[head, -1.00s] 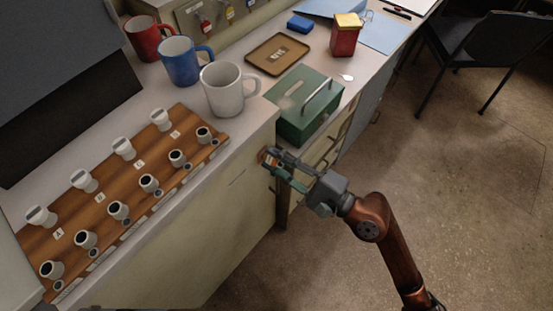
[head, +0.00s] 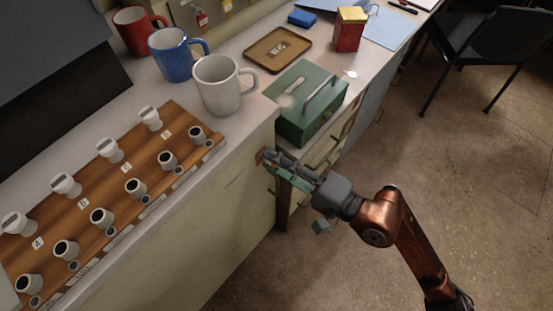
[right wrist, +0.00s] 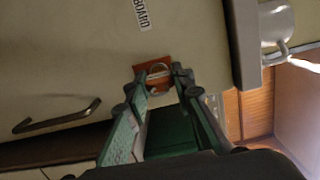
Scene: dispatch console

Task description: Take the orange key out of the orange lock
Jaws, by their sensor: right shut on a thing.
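The orange lock (right wrist: 153,62) is a small orange plate on the pale cabinet front, and in the head view (head: 261,156) it shows at the cabinet's right end. My right gripper (right wrist: 157,82) is right in front of it, shut on the orange key (right wrist: 159,73). The key's ring-like head shows between the fingertips, against the lock plate. I cannot tell how deep its shaft sits. In the head view my right gripper (head: 275,163) points at the lock and hides the key. My left gripper is not in view.
A green cash box (head: 308,105) stands on the counter above the gripper, near a white mug (head: 217,88). A wooden board (head: 120,180) with several knobs lies at left. A dark drawer handle (right wrist: 58,117) sticks out near the lock.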

